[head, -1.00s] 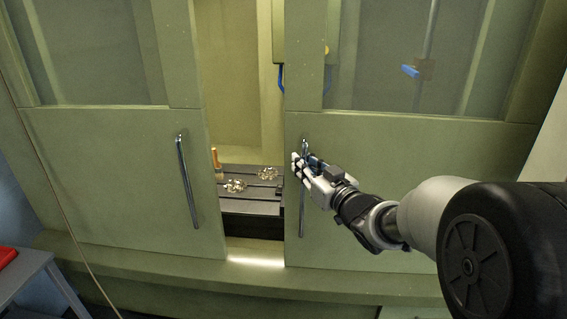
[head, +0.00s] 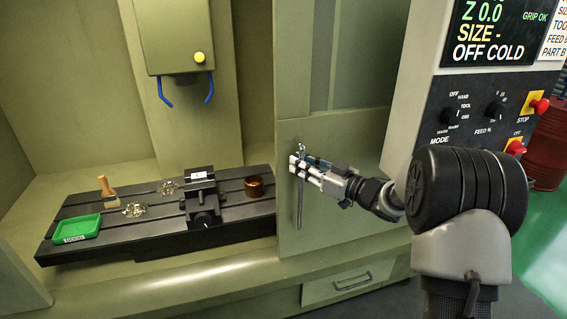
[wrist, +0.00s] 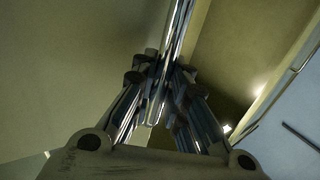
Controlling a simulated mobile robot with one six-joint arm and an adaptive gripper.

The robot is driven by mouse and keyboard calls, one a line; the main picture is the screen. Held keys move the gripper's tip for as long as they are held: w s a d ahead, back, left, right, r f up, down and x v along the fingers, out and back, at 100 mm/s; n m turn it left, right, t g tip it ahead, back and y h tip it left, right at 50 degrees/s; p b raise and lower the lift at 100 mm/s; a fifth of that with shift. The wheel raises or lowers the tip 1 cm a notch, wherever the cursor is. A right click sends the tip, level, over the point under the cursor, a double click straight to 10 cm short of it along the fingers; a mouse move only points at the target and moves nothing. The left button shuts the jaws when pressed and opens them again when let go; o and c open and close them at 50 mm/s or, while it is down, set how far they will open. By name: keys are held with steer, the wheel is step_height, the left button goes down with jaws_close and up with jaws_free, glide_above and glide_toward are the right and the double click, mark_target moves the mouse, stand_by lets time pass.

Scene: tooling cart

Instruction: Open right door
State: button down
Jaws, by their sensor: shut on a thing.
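The right door (head: 322,215) is a green panel, slid far to the right, with a wide opening to its left. Its long upright metal handle (head: 300,205) is near the door's left edge. My gripper (head: 297,165) is shut on the upper part of this handle. In the wrist view the shiny handle bar (wrist: 178,30) runs down between my gripper's fingers (wrist: 158,85), which close on it from both sides. The fingers hide part of the bar.
Inside are a black slotted table (head: 130,239), a vise (head: 203,205), a green tray (head: 79,229), a brush (head: 108,192) and a brown ring (head: 254,187). A control panel (head: 478,115) stands right of the door, close to my arm. A drawer handle (head: 352,281) shows below.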

steer(key=shift+w+d+f, duration=0.1)
steer(key=shift+d, duration=0.35)
steer(key=c, duration=1.6)
jaws_free()
steer(key=v, duration=1.2)
